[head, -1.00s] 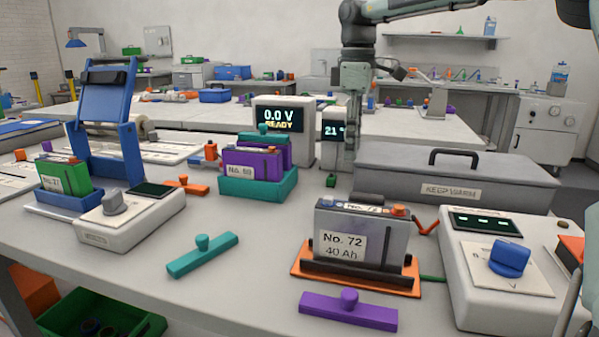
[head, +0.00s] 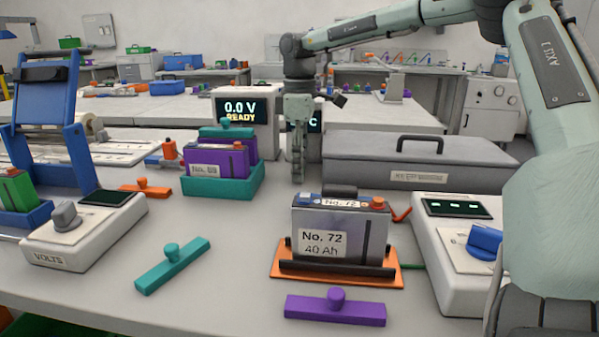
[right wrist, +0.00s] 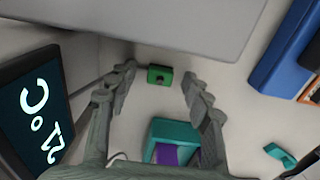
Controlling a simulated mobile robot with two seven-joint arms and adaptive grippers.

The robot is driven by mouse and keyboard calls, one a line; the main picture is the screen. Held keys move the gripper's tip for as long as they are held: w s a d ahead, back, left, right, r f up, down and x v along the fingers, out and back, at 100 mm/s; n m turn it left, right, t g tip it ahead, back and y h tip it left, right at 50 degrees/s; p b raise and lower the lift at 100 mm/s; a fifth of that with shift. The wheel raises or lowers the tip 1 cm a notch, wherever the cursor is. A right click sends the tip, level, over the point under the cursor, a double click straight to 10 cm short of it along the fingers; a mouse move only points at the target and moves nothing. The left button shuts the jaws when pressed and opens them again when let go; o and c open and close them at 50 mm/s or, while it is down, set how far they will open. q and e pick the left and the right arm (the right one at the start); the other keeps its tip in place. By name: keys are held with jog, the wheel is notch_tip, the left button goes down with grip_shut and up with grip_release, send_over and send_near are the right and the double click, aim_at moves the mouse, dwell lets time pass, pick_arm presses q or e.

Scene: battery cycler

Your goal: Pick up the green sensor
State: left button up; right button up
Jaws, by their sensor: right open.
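The green sensor is a small green block (right wrist: 160,75) with a dark round spot on one end, lying on the bench beside the edge of a large grey surface in the right wrist view. My right gripper (right wrist: 158,76) is open, with one finger on each side of the sensor in that picture; whether it is at the sensor's height I cannot tell. In the head view my right gripper (head: 298,176) points down behind the No. 72 battery (head: 335,232), and the sensor is hidden there. My left gripper is not in view.
A grey lidded box (head: 420,160) stands close right of the gripper. A teal holder (head: 225,187) with purple batteries is left. Bench between the holder and the No. 72 battery is clear.

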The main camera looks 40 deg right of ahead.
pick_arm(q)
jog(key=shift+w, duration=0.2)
pick_arm(e)
grip_shut()
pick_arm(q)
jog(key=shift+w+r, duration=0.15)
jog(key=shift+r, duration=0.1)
pick_arm(e)
jog(key=shift+r, duration=0.15)
jog(key=shift+r, duration=0.3)
notch_tip(320, 180, up, 8)
jog(key=shift+f, duration=0.1)
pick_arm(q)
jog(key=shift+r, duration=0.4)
pick_arm(e)
jog(key=shift+r, duration=0.7)
